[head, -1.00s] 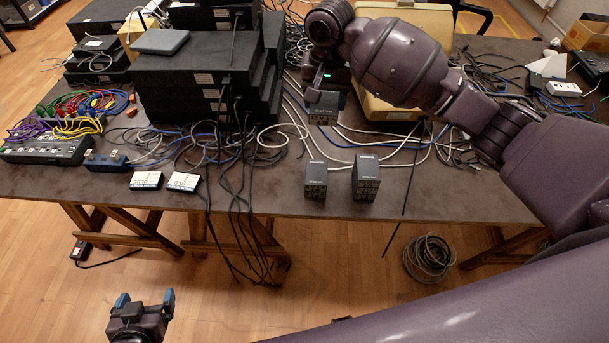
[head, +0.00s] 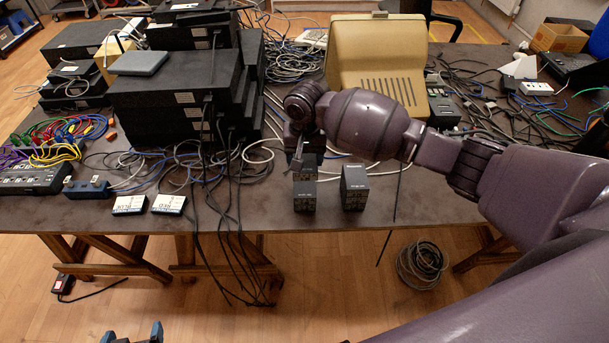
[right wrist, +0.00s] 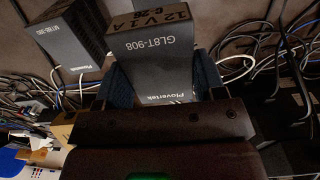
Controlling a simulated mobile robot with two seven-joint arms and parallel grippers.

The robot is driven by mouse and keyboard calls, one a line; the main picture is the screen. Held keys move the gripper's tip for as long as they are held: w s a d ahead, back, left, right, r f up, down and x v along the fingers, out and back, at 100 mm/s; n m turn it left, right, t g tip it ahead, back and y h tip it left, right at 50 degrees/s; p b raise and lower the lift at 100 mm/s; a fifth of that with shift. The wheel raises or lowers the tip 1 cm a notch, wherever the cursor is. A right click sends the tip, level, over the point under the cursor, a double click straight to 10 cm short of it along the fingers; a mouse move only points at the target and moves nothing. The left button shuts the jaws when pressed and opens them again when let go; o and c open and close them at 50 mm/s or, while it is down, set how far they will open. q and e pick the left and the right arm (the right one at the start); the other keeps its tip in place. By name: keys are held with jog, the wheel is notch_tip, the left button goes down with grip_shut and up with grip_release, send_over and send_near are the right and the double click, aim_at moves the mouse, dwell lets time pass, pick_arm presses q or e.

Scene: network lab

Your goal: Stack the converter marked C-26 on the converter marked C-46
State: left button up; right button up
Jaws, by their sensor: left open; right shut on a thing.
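A dark grey converter (head: 305,168) is held in my right gripper (head: 303,152). In the right wrist view its label (right wrist: 152,28) reads 12V 1A with what looks like C-26. One other converter (right wrist: 66,42) also shows in the right wrist view. The C-46 mark is not readable on either standing converter. My left gripper (head: 132,337) is open and empty at the bottom edge, partly cut off.
Two small white-topped boxes (head: 148,204) lie left along the front edge. Black stacked equipment (head: 170,110) and loose cables are behind them. A beige case (head: 374,60) stands behind my right arm. The front strip right of the converters (head: 425,205) is fairly clear.

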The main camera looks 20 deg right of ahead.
aim_at(305, 183)
jog(key=shift+f+b, duration=0.45)
jog(key=shift+f, duration=2.9)
jog(key=shift+f, duration=0.1)
jog(key=o, duration=1.1)
notch_tip(305, 183, up, 12)
jog(key=shift+r+p, duration=0.1)
jog(key=shift+p, duration=0.75)
jog(key=s+a+f+n+t+y, duration=0.3)
jog(key=s+a+f+t+y, duration=0.25)
jog(key=s+f, duration=0.35)
jog(key=s+d+f+t+h, duration=0.2)
jog(key=s+d, duration=0.3)
jog(key=s+d+f+t+h, duration=0.1)
jog(key=s+d+f+t, duration=0.1)
jog(key=s+d, duration=0.3)
jog(key=s+d+f+n+t+h, duration=0.1)
jog(key=s+d+f+t+h, duration=0.1)
jog(key=s+d, duration=0.4)
jog(key=shift+s+f+h, duration=0.35)
jog(key=shift+s, duration=0.4)
